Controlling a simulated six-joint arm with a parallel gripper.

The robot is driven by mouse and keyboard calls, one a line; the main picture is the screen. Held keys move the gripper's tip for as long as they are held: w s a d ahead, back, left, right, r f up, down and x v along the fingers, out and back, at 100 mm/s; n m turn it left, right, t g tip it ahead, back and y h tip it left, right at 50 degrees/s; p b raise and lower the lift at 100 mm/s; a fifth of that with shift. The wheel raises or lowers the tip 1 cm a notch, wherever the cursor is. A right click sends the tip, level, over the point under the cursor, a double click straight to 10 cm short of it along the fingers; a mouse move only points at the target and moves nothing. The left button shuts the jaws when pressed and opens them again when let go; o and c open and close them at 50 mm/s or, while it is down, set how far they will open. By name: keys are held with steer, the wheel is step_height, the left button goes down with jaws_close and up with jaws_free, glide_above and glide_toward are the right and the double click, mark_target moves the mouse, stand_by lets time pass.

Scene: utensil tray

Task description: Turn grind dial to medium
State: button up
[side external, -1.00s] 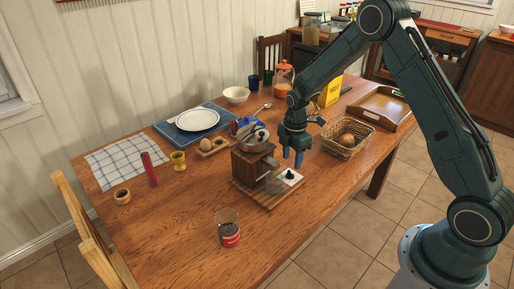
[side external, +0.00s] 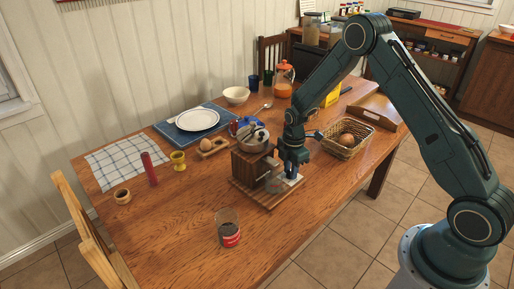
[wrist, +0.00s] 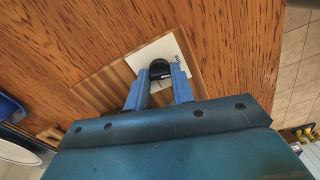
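The coffee grinder (side external: 246,166) is a dark wooden box with a metal top, standing on a slatted wooden base (side external: 266,199). The grind dial (wrist: 159,68) is a black knob on a white plate (wrist: 150,54) with small marks, in the wrist view. My gripper (side external: 291,176) points down over the white plate and hides the dial in the side view. In the wrist view the two blue fingers of my gripper (wrist: 160,76) stand on either side of the knob, open, with narrow gaps. The dial's pointer and most of its marks cannot be read.
A wicker basket with eggs (side external: 345,150) stands close to the right of my gripper. An egg holder (side external: 212,152) and a plate (side external: 197,119) are behind left. The front table is mostly clear.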

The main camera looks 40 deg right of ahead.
steer(key=shift+c, duration=1.1)
steer(key=shift+m, duration=1.5)
steer(key=o, duration=1)
steer(key=shift+r, duration=0.15)
step_height(320, 180, up, 14)
steer(key=shift+f, duration=0.25)
